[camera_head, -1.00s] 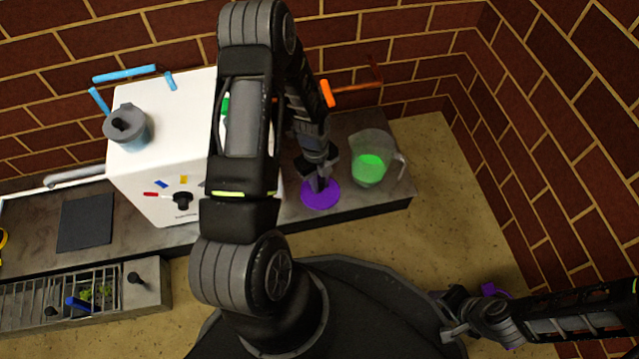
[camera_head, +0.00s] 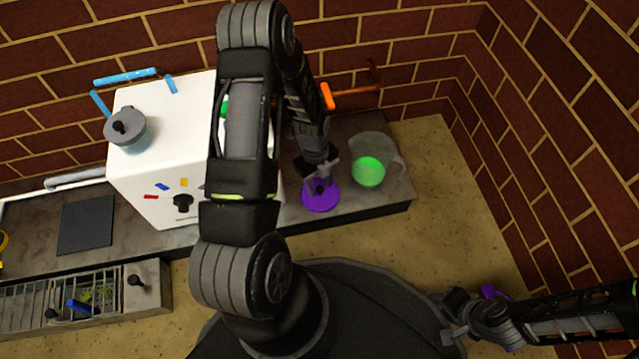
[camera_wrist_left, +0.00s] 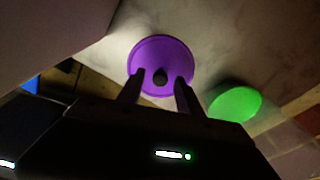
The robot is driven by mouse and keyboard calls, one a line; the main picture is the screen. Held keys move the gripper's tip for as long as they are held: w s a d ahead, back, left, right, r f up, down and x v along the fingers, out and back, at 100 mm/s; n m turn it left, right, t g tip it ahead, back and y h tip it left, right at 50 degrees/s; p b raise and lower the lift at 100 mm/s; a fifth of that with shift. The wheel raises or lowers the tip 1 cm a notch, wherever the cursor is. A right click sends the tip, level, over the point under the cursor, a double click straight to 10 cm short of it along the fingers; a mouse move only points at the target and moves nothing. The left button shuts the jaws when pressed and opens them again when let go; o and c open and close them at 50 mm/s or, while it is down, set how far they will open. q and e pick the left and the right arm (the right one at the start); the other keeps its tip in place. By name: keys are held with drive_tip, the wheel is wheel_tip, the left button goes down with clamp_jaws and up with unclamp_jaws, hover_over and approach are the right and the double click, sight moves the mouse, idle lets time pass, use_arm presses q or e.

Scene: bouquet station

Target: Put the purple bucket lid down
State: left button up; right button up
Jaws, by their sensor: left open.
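The purple bucket lid (camera_head: 321,201) is a round disc with a dark knob, at the right part of the grey counter, near its front edge. My left gripper (camera_head: 320,186) is open, with its fingers on either side of the knob. In the left wrist view the lid (camera_wrist_left: 160,54) lies flat, and the two fingers of the left gripper (camera_wrist_left: 159,82) stand apart around the dark knob. My right gripper (camera_head: 449,334) is at the lower right, away from the counter; its fingers are too small to judge.
A clear jug (camera_head: 372,148) with green contents stands right of the lid. A white box (camera_head: 150,180) with a grey-lidded container (camera_head: 126,130) on top stands to the left. A wire-topped tray (camera_head: 75,296) sits at the lower left. A dark mat (camera_head: 86,224) lies on the counter.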

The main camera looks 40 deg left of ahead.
use_arm(q)
wheel_tip(320, 180, up, 12)
drive_tip(key=a+p, duration=0.1)
drive_tip(key=p, duration=0.3)
drive_tip(key=shift+w+a+f+p, duration=0.15)
drive_tip(key=shift+w+f+p, duration=0.05)
drive_tip(key=shift+p, duration=0.1)
drive_tip(key=shift+f, duration=0.1)
drive_tip(key=s+d+f+n, duration=0.2)
drive_tip(key=s+d+n, duration=0.1)
drive_tip(key=d+n, duration=0.5)
drive_tip(key=s+d+f+n+t+h, duration=0.1)
drive_tip(key=s+d+f+n, duration=0.1)
drive_tip(key=d+n, duration=0.5)
drive_tip(key=s+d+f+n+t+h, duration=0.1)
drive_tip(key=s+d+f+n, duration=0.1)
drive_tip(key=s+d+n, duration=0.3)
drive_tip(key=d+n, duration=0.3)
drive_tip(key=d, duration=0.3)
drive_tip(key=shift+d+n, duration=0.3)
drive_tip(key=shift+d, duration=0.05)
